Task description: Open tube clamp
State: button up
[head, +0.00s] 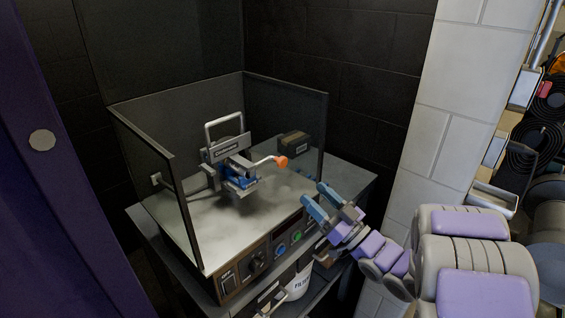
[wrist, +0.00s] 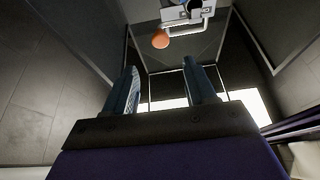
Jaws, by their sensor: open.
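The tube clamp (head: 232,168) is a blue and grey device standing on the bench inside a three-sided booth. Its lever reaches to the right and ends in an orange knob (head: 281,162). A grey loop handle stands on top. In the wrist view the orange knob (wrist: 160,40) shows ahead, beyond my fingers, with part of the clamp (wrist: 186,14) at the top edge. My gripper (head: 318,205) is open and empty, to the right of and nearer than the knob, apart from it. It also shows in the wrist view (wrist: 162,85).
A small dark box (head: 294,145) sits behind the clamp. A control panel (head: 262,258) with knobs runs along the bench front. A white container (head: 299,285) stands below. A pale block wall (head: 450,95) is at right.

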aim_at(284, 165)
jog(key=b+x, duration=0.1)
jog(key=x, duration=1.2)
jog(key=shift+f+b, duration=0.1)
jog(key=shift+b, duration=0.2)
jog(key=shift+c, duration=0.3)
grip_shut()
